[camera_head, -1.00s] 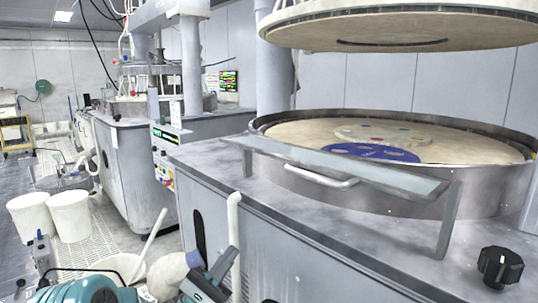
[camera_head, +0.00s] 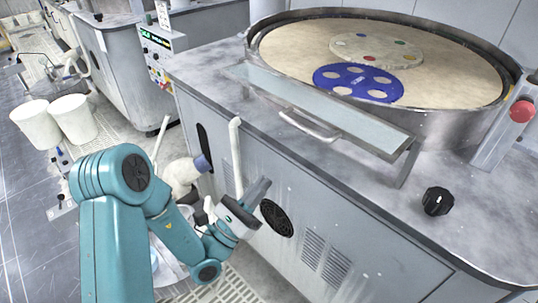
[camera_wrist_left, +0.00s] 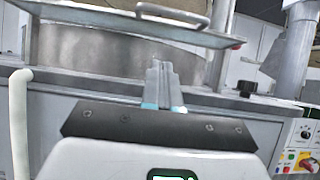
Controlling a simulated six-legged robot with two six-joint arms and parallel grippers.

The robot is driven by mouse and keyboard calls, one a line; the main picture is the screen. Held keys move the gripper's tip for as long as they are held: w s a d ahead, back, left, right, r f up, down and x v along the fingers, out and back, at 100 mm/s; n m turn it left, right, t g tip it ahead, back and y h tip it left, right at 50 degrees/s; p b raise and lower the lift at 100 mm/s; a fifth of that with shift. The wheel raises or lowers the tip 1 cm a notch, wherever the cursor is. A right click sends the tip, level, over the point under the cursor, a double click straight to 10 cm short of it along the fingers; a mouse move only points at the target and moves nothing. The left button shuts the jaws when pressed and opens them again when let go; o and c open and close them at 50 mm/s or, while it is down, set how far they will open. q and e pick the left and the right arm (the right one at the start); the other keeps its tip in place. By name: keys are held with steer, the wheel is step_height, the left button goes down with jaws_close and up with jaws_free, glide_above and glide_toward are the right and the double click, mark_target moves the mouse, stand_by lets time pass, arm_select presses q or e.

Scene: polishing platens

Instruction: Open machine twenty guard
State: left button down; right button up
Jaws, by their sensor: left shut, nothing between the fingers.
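The guard (camera_head: 320,108) is a long flat grey panel along the front of the round machine basin, with a pale bar handle (camera_head: 309,126) on its front side. It lies across the basin's near side on a post. In the left wrist view the guard (camera_wrist_left: 110,25) and its handle (camera_wrist_left: 172,13) show at the top, above and beyond the fingers. My left gripper (camera_head: 262,186) is shut and empty, below the handle and in front of the cabinet, apart from it. It also shows in the left wrist view (camera_wrist_left: 158,68). My right gripper is not in view.
The platen (camera_head: 285,45) carries a blue holed disc (camera_head: 357,83) and a pale disc (camera_head: 376,50). A black knob (camera_head: 437,201) and red button (camera_head: 522,111) are at the right. A white pipe (camera_head: 236,155) rises by the cabinet. White buckets (camera_head: 74,119) stand on the floor at left.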

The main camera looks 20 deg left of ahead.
arm_select(q)
steer(key=s+r+p+x, duration=0.1)
steer(key=p+x, duration=0.3)
steer(key=x, duration=0.7)
steer(key=shift+r, duration=0.8)
steer(key=shift+a, duration=0.2)
